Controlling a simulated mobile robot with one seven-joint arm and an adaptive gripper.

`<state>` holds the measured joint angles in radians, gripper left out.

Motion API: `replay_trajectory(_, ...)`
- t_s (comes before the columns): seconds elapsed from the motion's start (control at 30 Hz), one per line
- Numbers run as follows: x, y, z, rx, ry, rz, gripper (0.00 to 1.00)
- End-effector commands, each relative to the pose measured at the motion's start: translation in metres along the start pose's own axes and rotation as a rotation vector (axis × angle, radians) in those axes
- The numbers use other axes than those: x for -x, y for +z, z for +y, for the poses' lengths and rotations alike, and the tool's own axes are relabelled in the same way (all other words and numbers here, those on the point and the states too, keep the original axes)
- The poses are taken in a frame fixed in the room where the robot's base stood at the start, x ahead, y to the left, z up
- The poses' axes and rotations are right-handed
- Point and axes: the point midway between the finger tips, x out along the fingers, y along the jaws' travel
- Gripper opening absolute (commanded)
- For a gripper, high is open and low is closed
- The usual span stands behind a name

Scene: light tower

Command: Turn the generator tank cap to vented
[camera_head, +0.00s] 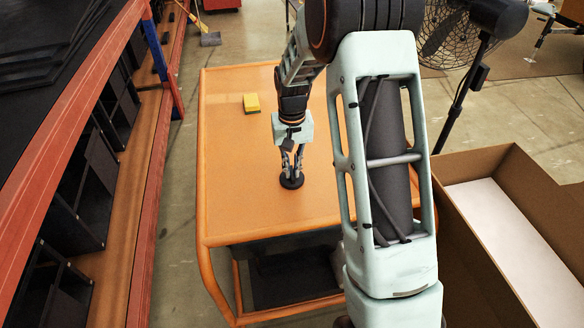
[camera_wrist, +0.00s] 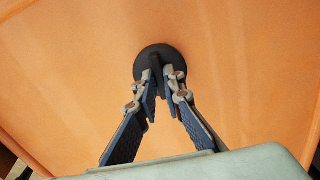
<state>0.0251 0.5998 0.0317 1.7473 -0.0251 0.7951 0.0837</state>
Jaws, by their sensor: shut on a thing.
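The tank cap (camera_head: 291,183) is a round black disc on the flat orange top of the generator (camera_head: 240,150). In the wrist view the cap (camera_wrist: 158,50) shows a raised ridge across its middle. My gripper (camera_head: 291,175) points down onto the cap from above. In the wrist view my gripper (camera_wrist: 160,84) has its two fingers on either side of the ridge, shut on it. The fingers hide part of the cap's near side. No vented mark can be made out.
A small yellow block (camera_head: 251,103) lies on the orange top, left of my arm. An open cardboard box (camera_head: 510,165) stands at right, and a black fan (camera_head: 455,35) behind it. Shelving (camera_head: 120,170) runs along the left.

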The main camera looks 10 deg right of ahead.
Motion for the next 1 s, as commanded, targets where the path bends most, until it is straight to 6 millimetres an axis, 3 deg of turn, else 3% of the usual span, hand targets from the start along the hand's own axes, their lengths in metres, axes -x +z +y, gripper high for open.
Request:
replay_trajectory(0.73, 0.0002, -0.0001, 0.0002, 0.083, 0.001, 0.000, 0.00)
replay_trajectory(0.77, 0.0002, -0.0001, 0.0002, 0.082, 0.001, 0.000, 0.12)
replay_trajectory(0.9, 0.0002, -0.0001, 0.0001, 0.082, 0.000, 0.000, 0.26)
replay_trajectory(1.0, 0.0001, -0.0001, 0.0001, 0.081, 0.000, 0.000, 0.26)
